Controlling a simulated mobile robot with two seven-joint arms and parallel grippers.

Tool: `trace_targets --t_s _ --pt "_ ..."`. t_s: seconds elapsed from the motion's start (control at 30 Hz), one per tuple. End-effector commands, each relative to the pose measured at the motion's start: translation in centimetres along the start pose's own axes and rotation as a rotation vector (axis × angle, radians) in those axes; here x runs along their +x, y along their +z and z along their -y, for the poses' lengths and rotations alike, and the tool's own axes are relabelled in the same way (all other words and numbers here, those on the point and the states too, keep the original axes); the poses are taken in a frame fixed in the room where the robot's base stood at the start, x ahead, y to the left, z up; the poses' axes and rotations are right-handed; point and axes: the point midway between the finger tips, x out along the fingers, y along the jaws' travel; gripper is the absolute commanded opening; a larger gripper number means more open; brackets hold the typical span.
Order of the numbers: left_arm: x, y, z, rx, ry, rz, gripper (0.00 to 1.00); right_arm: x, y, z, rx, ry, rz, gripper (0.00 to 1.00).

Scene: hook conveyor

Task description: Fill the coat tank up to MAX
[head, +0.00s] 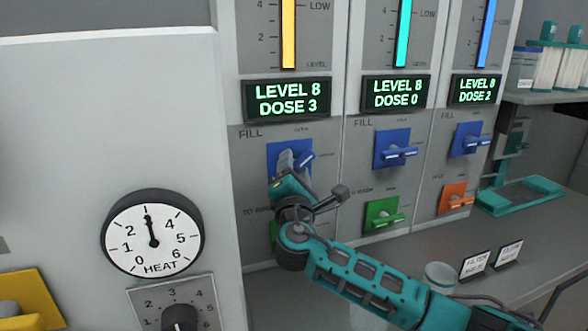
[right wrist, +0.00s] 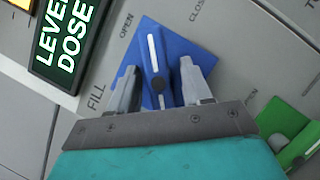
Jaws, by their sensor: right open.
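My right gripper (head: 292,163) is at the blue fill valve (head: 274,152) of the left dosing panel. In the right wrist view my right gripper (right wrist: 159,88) is open, with one finger on each side of the blue valve handle (right wrist: 156,66). The handle has a pale stripe and stands on a blue square plate (right wrist: 205,62); contact with the fingers cannot be told. The left panel's display (head: 287,99) reads LEVEL 8, DOSE 3, under an orange level bar (head: 288,35). No coat label is legible. My left gripper is not in view.
The middle display (head: 396,93) reads LEVEL 8, DOSE 0; the right display (head: 475,89) reads LEVEL 8, DOSE 2. Green valves (head: 383,214) and an orange valve (head: 455,198) sit below the fill valves. A heat dial (head: 152,232) is at left. A grey counter extends at right.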

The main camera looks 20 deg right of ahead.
Motion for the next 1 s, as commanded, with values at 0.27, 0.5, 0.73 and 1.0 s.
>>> trace_targets --t_s 0.27,0.5,0.73,1.0 --pt "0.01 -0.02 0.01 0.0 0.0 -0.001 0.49 -0.03 0.0 -0.03 0.0 0.001 0.0 0.36" --pt "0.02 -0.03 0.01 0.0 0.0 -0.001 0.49 -0.04 0.0 -0.02 0.0 0.001 0.0 0.14" --pt "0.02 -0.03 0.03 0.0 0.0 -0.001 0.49 -0.05 0.0 -0.01 0.001 0.0 0.0 0.0" --pt "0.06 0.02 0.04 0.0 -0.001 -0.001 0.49 -0.07 -0.02 -0.01 0.057 -0.023 0.0 0.0"
